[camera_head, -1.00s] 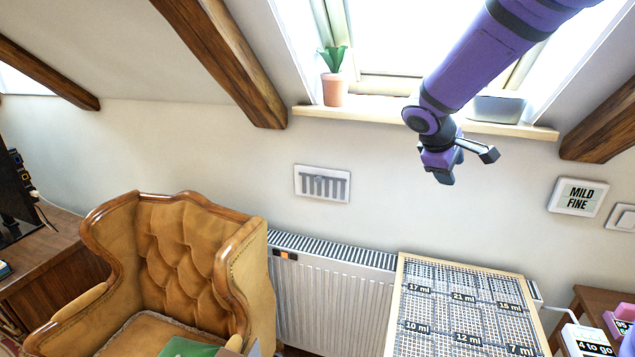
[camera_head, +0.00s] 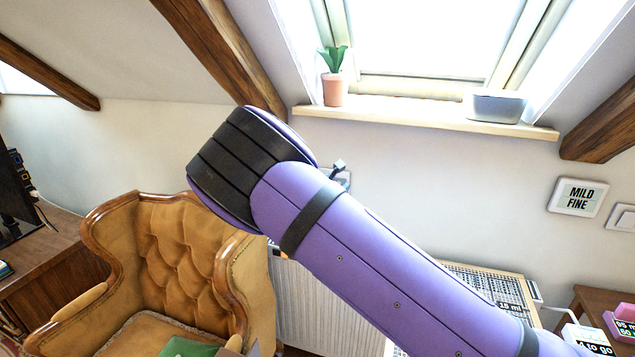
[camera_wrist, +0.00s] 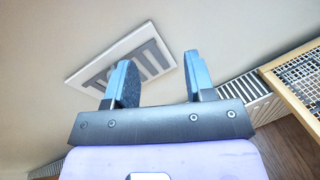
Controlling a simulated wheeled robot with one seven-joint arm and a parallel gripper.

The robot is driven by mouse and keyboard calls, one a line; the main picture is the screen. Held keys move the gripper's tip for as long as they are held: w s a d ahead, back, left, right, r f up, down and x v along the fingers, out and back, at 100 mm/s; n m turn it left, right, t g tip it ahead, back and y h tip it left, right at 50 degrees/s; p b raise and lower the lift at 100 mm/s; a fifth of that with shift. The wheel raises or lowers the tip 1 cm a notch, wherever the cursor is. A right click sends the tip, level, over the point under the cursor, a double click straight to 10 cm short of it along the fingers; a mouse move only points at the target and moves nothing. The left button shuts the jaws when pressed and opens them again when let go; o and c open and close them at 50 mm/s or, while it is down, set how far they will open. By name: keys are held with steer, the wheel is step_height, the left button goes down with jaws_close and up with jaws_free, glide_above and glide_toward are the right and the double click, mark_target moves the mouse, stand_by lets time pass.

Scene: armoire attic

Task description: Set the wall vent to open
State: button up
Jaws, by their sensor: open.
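The wall vent (camera_wrist: 88,78) is a white rectangular plate with grey slots, fixed to the wall. In the wrist view it lies just beyond my gripper, to the upper left, and the left finger covers part of it. My gripper (camera_wrist: 160,82) is open and empty, its two fingers pointing at the wall. In the head view my purple arm hides nearly all of the vent; only a sliver (camera_head: 345,178) shows, beside a small part of my gripper. I cannot tell whether a finger touches the vent.
A white radiator (camera_head: 310,310) stands below the vent, with a grid-topped surface (camera_head: 480,283) to its right. A tufted armchair (camera_head: 180,260) is at the left. A window sill (camera_head: 420,121) above holds a potted plant (camera_head: 334,85) and a grey container (camera_head: 495,106).

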steer(key=w+a+f+n+t+y, duration=0.1)
steer(key=a+f+n+t+y, duration=0.25)
steer(key=a+n, duration=0.4)
steer(key=w+d+m, duration=0.1)
steer(key=w+d, duration=0.1)
steer(key=w, duration=0.8)
steer(key=shift+d+f+m+h, duration=0.25)
steer(key=shift+d+m+h, duration=0.1)
steer(key=shift+g, duration=0.25)
steer(key=shift+c, duration=0.4)
